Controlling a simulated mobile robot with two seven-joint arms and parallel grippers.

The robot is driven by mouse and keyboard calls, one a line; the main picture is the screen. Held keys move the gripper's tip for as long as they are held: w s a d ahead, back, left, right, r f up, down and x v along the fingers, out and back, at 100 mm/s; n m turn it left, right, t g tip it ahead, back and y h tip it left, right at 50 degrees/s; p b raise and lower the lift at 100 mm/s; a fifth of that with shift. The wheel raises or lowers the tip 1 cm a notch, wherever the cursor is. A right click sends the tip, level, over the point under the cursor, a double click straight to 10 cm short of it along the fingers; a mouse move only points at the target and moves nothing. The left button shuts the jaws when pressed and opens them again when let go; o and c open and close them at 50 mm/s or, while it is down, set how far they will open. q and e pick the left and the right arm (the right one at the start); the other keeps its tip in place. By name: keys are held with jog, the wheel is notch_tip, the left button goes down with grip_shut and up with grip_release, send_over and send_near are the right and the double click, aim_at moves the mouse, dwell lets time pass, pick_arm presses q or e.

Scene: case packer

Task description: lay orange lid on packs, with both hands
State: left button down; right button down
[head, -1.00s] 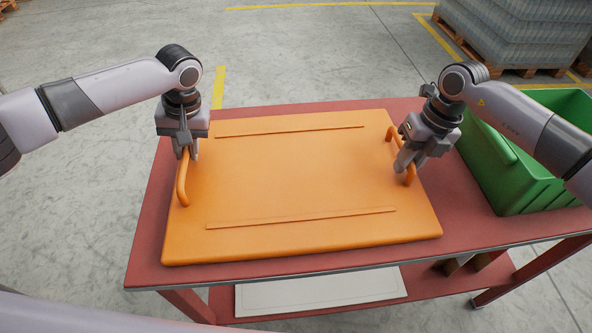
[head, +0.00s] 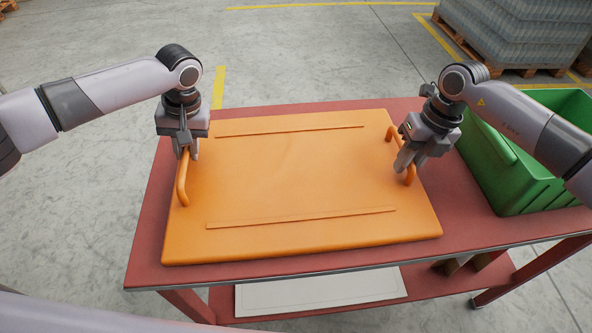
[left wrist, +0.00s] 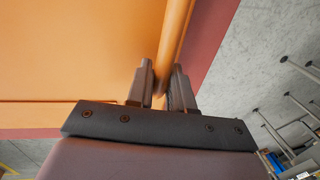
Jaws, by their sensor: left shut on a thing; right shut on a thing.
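The orange lid (head: 290,180) is a flat panel with two low ribs and a raised handle at each short side. It lies level over the red table; I cannot tell whether it touches the top. My left gripper (head: 187,152) is shut on the left handle (head: 182,188), near its far end. In the left wrist view, my left gripper (left wrist: 163,88) has a finger on each side of the handle bar (left wrist: 176,45). My right gripper (head: 405,165) is shut on the right handle (head: 411,174) and hides part of it.
The red table (head: 150,235) shows around the lid. A green crate (head: 510,190) stands at the right, close to my right arm. A white panel (head: 320,291) lies on the lower shelf. Wrapped pallets (head: 515,35) stand behind at right. The floor at left is clear.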

pick_arm(q)
jog(key=shift+w+r, duration=0.1)
jog(key=shift+r, duration=0.1)
pick_arm(e)
jog(key=shift+w+r, duration=0.1)
jog(key=shift+r, duration=0.1)
